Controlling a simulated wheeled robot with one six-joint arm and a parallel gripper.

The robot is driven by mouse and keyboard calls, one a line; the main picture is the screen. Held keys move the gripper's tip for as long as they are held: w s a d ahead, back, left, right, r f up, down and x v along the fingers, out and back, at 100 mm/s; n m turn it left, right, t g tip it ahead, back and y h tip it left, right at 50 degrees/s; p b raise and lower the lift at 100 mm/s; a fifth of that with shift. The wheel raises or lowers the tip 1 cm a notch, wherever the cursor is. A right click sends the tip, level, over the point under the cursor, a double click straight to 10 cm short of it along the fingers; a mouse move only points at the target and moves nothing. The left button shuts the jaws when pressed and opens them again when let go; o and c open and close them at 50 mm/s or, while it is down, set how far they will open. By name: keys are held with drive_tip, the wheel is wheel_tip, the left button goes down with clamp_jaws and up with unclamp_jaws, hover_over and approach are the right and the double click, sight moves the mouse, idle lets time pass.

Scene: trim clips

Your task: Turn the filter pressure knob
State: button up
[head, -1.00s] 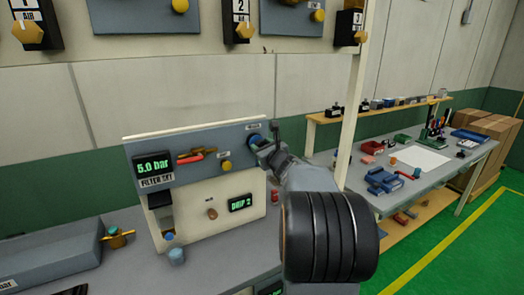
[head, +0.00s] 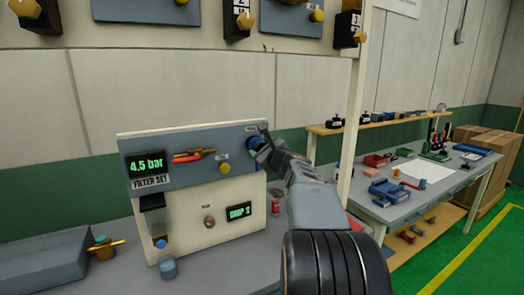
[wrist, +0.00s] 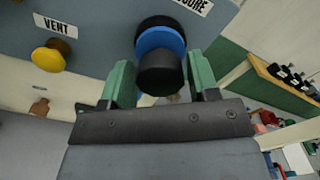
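The filter pressure knob (head: 254,142) is the blue and black round knob at the top right of the blue-grey panel. In the wrist view the knob (wrist: 160,52) sits between the two green fingers of my gripper (wrist: 162,75), under a partly cut-off label ending in "SURE". The knob hides part of the contact. In the head view my gripper (head: 263,150) reaches the knob from the right. The FILTER SET display (head: 148,165) reads 4.5 bar.
A yellow VENT knob (wrist: 50,56) is left of the blue knob. A red-handled valve (head: 190,156) is further left on the panel. A DRIP 2 display (head: 239,211) is below. A white post (head: 350,110) stands to the right, with a workbench (head: 405,205) beyond it.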

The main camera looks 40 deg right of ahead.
drive_tip(key=shift+o, duration=1.3)
drive_tip(key=s+a+b, duration=0.2)
drive_tip(key=s, duration=1.1)
drive_tip(key=shift+s, duration=0.35)
